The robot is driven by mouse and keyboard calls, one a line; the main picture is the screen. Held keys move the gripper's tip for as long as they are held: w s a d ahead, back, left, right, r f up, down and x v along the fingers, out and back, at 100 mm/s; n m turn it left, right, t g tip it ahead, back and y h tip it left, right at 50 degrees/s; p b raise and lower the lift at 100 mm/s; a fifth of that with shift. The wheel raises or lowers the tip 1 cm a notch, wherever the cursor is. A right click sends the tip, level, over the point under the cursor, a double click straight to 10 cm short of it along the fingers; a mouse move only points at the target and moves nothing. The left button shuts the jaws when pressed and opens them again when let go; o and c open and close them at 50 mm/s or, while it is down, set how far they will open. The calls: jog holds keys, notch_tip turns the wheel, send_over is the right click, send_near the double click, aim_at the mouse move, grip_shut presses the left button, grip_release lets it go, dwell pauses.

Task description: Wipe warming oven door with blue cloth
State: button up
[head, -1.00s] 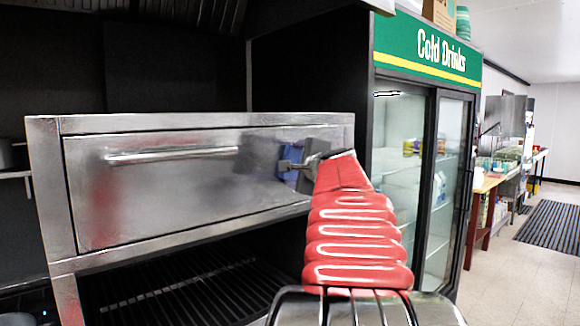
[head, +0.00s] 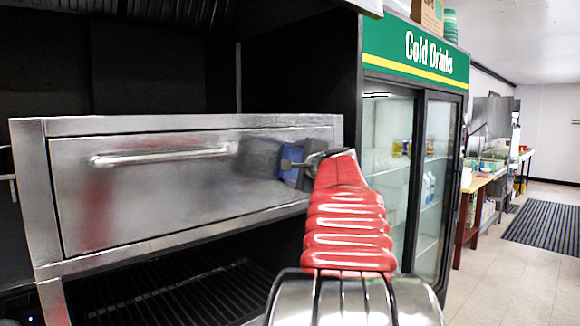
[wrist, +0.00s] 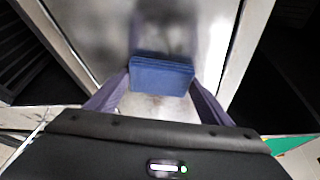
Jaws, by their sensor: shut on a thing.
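The warming oven door (head: 150,200) is a wide steel panel with a bar handle (head: 160,157), on the left in the head view. Its steel face (wrist: 160,28) fills the middle of the wrist view. My gripper (head: 300,166) is at the right end of the door. It is shut on the blue cloth (head: 289,162), a folded block between the two fingers in the wrist view (wrist: 161,76). The cloth is at the door face; whether it presses on it I cannot tell. My red arm hides part of the oven's lower right.
An open rack (head: 170,292) lies below the door. A Cold Drinks fridge (head: 420,150) with glass doors stands just right of the oven. A counter with items (head: 480,180) and a dark floor mat (head: 548,222) are further right, with open floor between.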

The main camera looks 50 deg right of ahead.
jog(key=shift+d, duration=0.25)
jog(key=shift+s+d, duration=0.25)
jog(key=shift+d, duration=0.65)
jog(key=shift+s+d, duration=0.25)
jog(key=shift+d, duration=0.65)
jog(key=shift+w, duration=0.1)
jog(key=shift+a, duration=0.1)
jog(key=shift+w+a, duration=0.2)
jog(key=shift+a, duration=0.7)
jog(key=shift+w+a, duration=0.2)
jog(key=shift+a, duration=0.7)
jog(key=shift+w+a, duration=0.2)
jog(key=shift+a, duration=0.75)
jog(key=shift+w+a, duration=0.2)
jog(key=shift+a, duration=0.7)
